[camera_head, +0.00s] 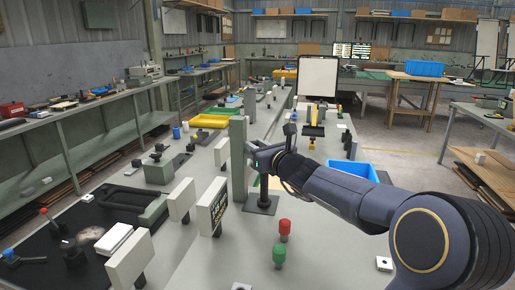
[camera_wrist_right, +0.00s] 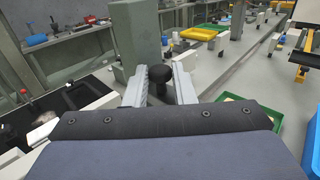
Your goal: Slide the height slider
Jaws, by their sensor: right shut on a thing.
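A tall grey-green post (camera_head: 238,165) stands upright on the workbench, and it also shows in the wrist view (camera_wrist_right: 143,35). My right gripper (camera_head: 255,153) reaches in from the right beside the upper part of this post. In the wrist view its two fingers (camera_wrist_right: 160,88) are shut on a round black knob (camera_wrist_right: 160,73) in front of the post. I take the knob to be the handle of the height slider; its link to the post is hidden. My left gripper is not in view.
A black base plate (camera_head: 262,204) stands under my gripper. Red (camera_head: 285,226) and green (camera_head: 279,253) knobs stand in front. A blue bin (camera_head: 353,169) lies beyond my right arm.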

